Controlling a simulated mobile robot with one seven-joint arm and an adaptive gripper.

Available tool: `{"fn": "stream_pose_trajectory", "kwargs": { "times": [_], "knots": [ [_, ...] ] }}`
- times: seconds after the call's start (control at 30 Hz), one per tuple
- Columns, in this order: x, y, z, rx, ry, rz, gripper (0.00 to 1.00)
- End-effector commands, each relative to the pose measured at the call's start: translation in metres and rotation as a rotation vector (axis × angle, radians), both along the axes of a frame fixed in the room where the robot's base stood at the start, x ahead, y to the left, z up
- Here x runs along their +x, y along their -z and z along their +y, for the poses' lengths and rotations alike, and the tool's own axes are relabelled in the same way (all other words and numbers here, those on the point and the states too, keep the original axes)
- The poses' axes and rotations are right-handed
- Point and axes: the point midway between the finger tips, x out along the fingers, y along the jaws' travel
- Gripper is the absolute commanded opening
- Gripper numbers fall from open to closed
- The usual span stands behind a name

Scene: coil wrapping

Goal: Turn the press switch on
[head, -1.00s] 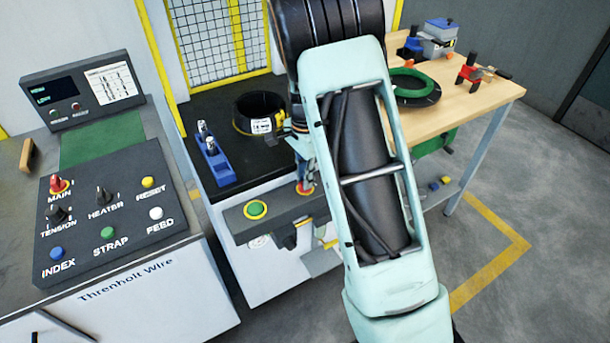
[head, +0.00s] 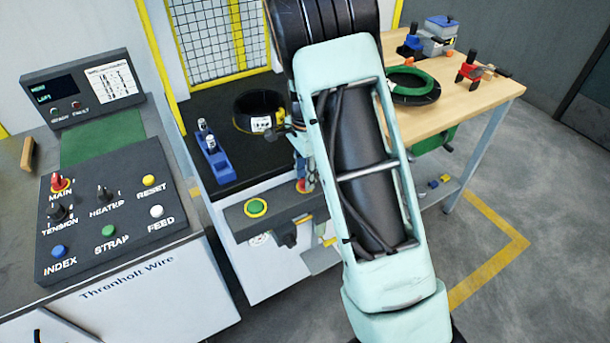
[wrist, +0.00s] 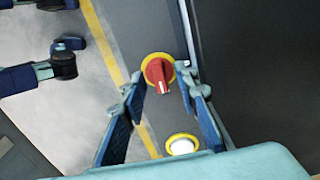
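The press switch (wrist: 158,73) is a red rotary knob with a pale mark on a yellow round plate, on a grey panel. In the head view its red and yellow (head: 303,187) show on the front ledge of the press, partly covered by my gripper (head: 304,160). In the wrist view my gripper (wrist: 165,88) is open, with one blue finger on each side and the knob just beyond and between the fingertips. I cannot tell whether the fingers touch it. The pale mark points toward the bottom of the wrist view.
A green button (head: 256,207) with a yellow ring sits left on the ledge. A bright white button (wrist: 182,146) lies below the knob in the wrist view. A black coil (head: 258,110) and blue holder (head: 213,158) are on the press. The control console (head: 118,220) stands left.

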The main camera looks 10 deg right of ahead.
Motion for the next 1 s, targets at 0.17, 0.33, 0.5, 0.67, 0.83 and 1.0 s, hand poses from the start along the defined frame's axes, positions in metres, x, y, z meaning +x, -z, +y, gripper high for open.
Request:
{"fn": "stream_pose_trajectory", "kwargs": {
  "times": [0.17, 0.33, 0.5, 0.67, 0.83, 1.0],
  "knots": [
    [-0.001, 0.001, 0.0, 0.0, -0.001, 0.002, 0.28],
    [0.0, -0.008, 0.0, 0.0, -0.002, 0.0, 0.28],
    [0.001, -0.038, 0.001, 0.001, -0.003, -0.003, 0.28],
    [0.001, -0.074, 0.0, 0.0, -0.002, -0.004, 0.28],
    [0.0, -0.103, 0.0, 0.0, -0.002, -0.002, 0.28],
    [-0.001, -0.117, 0.0, 0.0, -0.001, 0.001, 0.28]
  ]
}}
